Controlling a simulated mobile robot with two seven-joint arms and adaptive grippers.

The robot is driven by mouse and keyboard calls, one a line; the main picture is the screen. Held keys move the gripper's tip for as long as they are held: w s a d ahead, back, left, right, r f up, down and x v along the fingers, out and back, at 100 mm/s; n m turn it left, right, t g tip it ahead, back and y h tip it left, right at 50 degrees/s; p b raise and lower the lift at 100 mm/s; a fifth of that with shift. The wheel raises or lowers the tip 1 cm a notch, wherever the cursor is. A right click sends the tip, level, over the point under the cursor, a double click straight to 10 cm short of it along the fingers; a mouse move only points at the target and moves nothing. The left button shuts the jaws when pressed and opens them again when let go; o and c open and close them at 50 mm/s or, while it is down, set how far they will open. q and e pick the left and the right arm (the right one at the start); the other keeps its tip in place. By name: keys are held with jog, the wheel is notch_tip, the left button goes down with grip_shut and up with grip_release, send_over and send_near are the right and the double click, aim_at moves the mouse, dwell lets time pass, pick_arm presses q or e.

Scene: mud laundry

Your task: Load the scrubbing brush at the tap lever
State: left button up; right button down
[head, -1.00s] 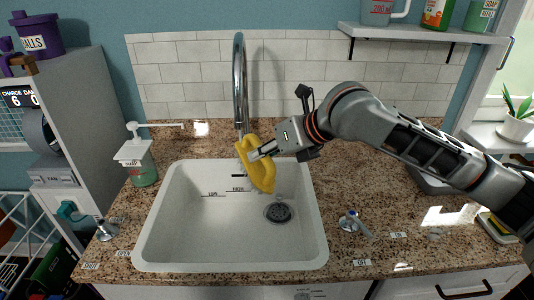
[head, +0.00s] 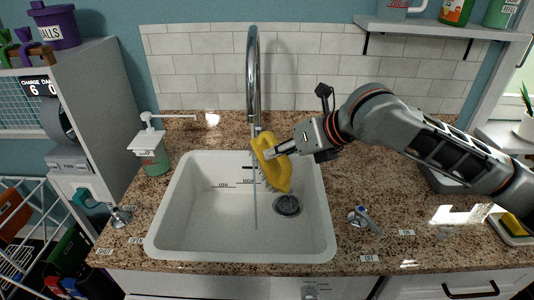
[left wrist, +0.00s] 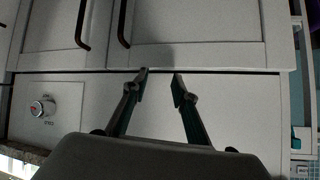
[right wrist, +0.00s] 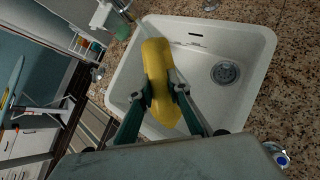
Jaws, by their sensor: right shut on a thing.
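My right gripper (head: 300,140) is shut on the yellow scrubbing brush (head: 270,158), held tilted over the back of the white sink (head: 190,235). The brush also shows between the fingers in the right wrist view (right wrist: 157,75). Pale bristles show along its lower left side. A thin stream of water (head: 255,205) falls from the tall chrome spout (head: 252,75) beside the brush; whether it touches the bristles is unclear. A blue-marked chrome lever (head: 364,219) stands right of the sink, another chrome lever (head: 119,216) at its left. My left gripper (left wrist: 160,82) is open and empty before cabinet fronts.
A soap pump bottle (head: 151,155) stands behind the sink's left corner. A dish with a sponge (head: 512,226) lies at the far right. A shelf (head: 440,28) with bottles hangs above. Granite counter (head: 345,170) right of the sink is mostly clear.

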aim_at(287, 167)
jog(key=shift+s+d, duration=0.5)
jog(key=shift+s, duration=0.3)
jog(key=shift+s+d, duration=0.45)
jog(key=shift+s, duration=0.4)
jog(key=shift+s+d, duration=0.5)
jog(key=shift+s, duration=0.3)
jog(key=shift+r, duration=0.1)
jog(key=s+d+r, duration=0.2)
jog(key=s+r, duration=0.1)
jog(key=s, duration=0.1)
jog(key=shift+s+d+r, duration=0.15)
jog(key=shift+d+r, duration=0.15)
jog(key=shift+r, duration=0.1)
